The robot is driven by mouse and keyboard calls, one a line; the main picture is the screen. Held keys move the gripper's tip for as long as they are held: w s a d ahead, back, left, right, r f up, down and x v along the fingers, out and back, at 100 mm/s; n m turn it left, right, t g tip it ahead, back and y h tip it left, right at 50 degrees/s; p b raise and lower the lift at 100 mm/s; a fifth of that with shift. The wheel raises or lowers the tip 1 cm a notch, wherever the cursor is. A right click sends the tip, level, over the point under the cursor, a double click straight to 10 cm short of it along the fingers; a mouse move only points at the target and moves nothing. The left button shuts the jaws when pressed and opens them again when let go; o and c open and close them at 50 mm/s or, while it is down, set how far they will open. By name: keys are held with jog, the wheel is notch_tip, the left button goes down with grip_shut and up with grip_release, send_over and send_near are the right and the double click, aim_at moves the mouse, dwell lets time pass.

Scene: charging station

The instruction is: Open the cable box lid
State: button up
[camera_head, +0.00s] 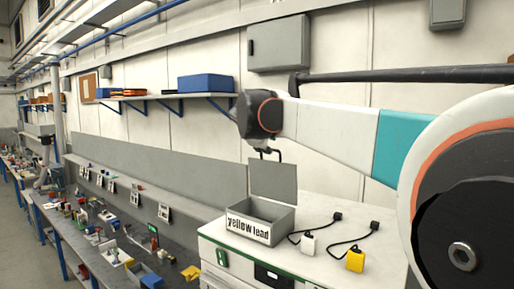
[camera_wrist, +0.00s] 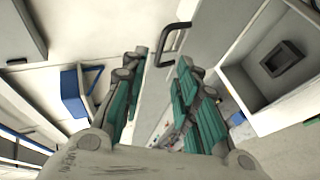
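The grey cable box (camera_head: 284,219) stands on the white station top, with a "yellow lead" label (camera_head: 249,228) on its front. Its lid (camera_head: 273,181) stands up at the back, so the box is open. The dark lid handle (camera_wrist: 172,43) shows in the wrist view just beyond my fingertips; the lid's pale face (camera_wrist: 205,32) is beside it. My gripper (camera_wrist: 163,64) is open, its green-padded fingers apart with nothing between them. The box interior (camera_wrist: 242,90) is at the right of the wrist view, with a small dark square part (camera_wrist: 283,58) inside. My fingers are not clearly visible in the head view.
A white adapter (camera_head: 308,245) and a yellow adapter (camera_head: 355,261), each with a black lead, lie right of the box. A grey wall cabinet (camera_head: 278,44) and a shelf with a blue bin (camera_head: 206,84) are above. A cluttered workbench (camera_head: 110,250) runs along the left.

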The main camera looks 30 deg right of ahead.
jog(key=shift+v, duration=1.05)
jog(key=s+a+f+m+t+y+b, duration=0.1)
jog(key=s+a+f+y+b, duration=0.15)
jog(key=a+f+b, duration=0.8)
jog(key=s+a+f+y+b, duration=0.3)
jog(key=a+f, duration=0.5)
jog(key=f, duration=0.7)
jog(key=s+a+f+m+g+y+b, duration=0.1)
jog(key=s+f+b, duration=0.7)
jog(key=f, duration=0.8)
jog(key=s+a+f+m+g+y+b, duration=0.1)
jog(key=s+a+f+m+b, duration=0.2)
jog(key=f, duration=1.3)
jog(key=s+a+f+m+g+y+b, duration=0.1)
jog(key=s+a+f+b, duration=0.5)
jog(key=s+f+b, duration=0.6)
notch_tip(320, 180, down, 4)
jog(key=y+b, duration=0.1)
jog(key=b, duration=0.2)
jog(key=shift+s+m, duration=0.3)
jog(key=shift+m, duration=0.1)
jog(key=shift+d+f, duration=0.1)
